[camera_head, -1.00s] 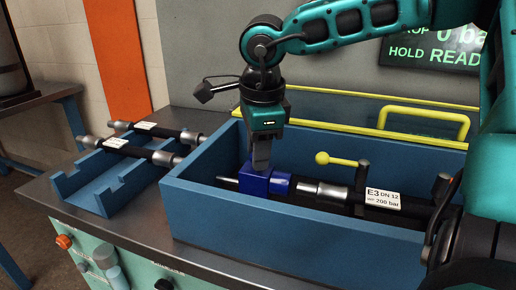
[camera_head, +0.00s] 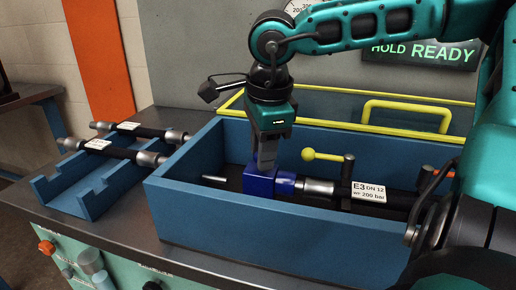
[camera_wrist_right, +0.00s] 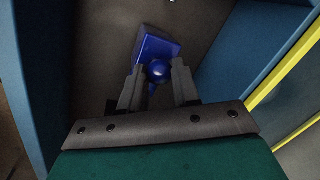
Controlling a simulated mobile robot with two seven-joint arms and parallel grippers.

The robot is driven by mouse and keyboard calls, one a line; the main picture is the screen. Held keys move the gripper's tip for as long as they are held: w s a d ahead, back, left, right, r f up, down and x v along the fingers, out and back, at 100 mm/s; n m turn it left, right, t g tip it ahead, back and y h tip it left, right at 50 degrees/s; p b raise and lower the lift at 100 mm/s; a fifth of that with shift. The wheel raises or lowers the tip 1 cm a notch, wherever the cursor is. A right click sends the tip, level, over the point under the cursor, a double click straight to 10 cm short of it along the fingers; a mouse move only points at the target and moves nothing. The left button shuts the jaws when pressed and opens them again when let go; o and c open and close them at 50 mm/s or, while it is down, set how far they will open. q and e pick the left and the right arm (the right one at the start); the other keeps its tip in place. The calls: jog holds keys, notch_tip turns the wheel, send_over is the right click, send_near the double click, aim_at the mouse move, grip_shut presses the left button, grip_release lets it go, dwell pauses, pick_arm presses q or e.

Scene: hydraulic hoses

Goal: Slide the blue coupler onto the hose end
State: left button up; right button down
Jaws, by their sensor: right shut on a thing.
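The blue coupler (camera_head: 260,182) is inside the blue box, a block with a narrower part on its right. Its right end meets the silver end fitting (camera_head: 318,187) of the black hose (camera_head: 400,199) labelled E3 DN 12; how far it overlaps is hidden. My right gripper (camera_head: 265,164) points down from above and is shut on the coupler. In the right wrist view the coupler (camera_wrist_right: 158,47) shows beyond the fingers, with a rounded blue part between the fingertips (camera_wrist_right: 157,76). My left gripper is not in view.
The blue box (camera_head: 270,226) has high walls around the work. A metal pin (camera_head: 214,179) sticks out left of the coupler, apart from it. A yellow-knobbed lever (camera_head: 309,154) stands behind the hose. Two hoses lie on a notched blue rack (camera_head: 85,191) at left. A yellow-framed guard (camera_head: 408,112) is behind.

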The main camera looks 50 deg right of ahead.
aim_at(269, 177)
jog(key=shift+s+d, duration=0.1)
jog(key=c, duration=1.2)
grip_release()
jog(key=shift+o, duration=0.8)
jog(key=shift+s, duration=0.15)
jog(key=shift+o, duration=1.1)
notch_tip(269, 177, up, 13)
jog(key=s+a+p, duration=0.1)
jog(key=s+p, duration=0.1)
jog(key=shift+f+p, duration=0.15)
jog(key=shift+p, duration=0.2)
